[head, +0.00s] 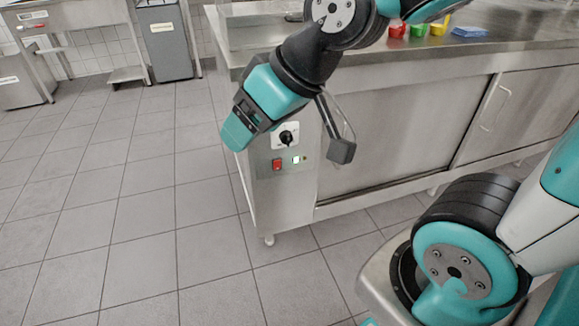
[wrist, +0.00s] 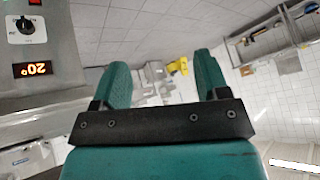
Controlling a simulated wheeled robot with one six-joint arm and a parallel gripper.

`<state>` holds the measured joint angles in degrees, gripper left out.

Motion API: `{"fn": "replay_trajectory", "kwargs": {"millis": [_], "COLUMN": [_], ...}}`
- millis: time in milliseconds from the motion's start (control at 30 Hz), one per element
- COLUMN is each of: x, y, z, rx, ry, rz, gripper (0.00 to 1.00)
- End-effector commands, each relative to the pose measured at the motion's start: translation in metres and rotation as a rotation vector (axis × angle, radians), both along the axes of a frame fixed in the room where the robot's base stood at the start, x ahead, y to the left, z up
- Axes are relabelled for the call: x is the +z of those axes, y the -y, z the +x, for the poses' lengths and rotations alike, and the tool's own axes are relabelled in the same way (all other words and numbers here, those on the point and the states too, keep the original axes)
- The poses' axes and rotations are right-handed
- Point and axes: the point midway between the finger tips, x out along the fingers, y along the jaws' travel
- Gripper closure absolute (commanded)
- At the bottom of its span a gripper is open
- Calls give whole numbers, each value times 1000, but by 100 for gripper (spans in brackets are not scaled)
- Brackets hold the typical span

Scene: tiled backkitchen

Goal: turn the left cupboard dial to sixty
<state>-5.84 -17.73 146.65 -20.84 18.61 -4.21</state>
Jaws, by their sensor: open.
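The cupboard dial (head: 287,137) is a black knob on a pale plate, on the steel cupboard's end panel in the head view. My gripper (head: 238,134) hangs up and to the left of it, apart from it. The wrist view is upside down and shows the dial (wrist: 25,26) at the left edge, well to the side of my gripper (wrist: 163,75). Its teal fingers are spread with nothing between them. An orange display (wrist: 32,69) by the dial reads 20; in the head view it does not show. The knob's exact setting is too small to read.
A red switch (head: 277,165) and a small lit white switch (head: 296,160) sit below the dial. The steel worktop (head: 290,50) juts above the panel. Red, yellow and green cups and a blue item (head: 469,32) stand on it. The tiled floor at left is clear.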

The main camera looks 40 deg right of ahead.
Motion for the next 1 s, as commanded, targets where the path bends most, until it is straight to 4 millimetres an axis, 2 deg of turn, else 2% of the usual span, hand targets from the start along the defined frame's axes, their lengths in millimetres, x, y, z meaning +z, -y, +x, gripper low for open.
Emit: {"fn": "replay_trajectory", "kwargs": {"millis": [33,300,500,800,1000], "x": [-42,-128,-185,-259,-282], "y": [8,54,96,161,189], "z": [11,60,85,100,99], "rx": [-39,-221,-347,-512,-578], "ry": [47,322,528,829,964], "rz": [4,-1,-39,-144,-211], "gripper": [32,32,32,32,32]}}
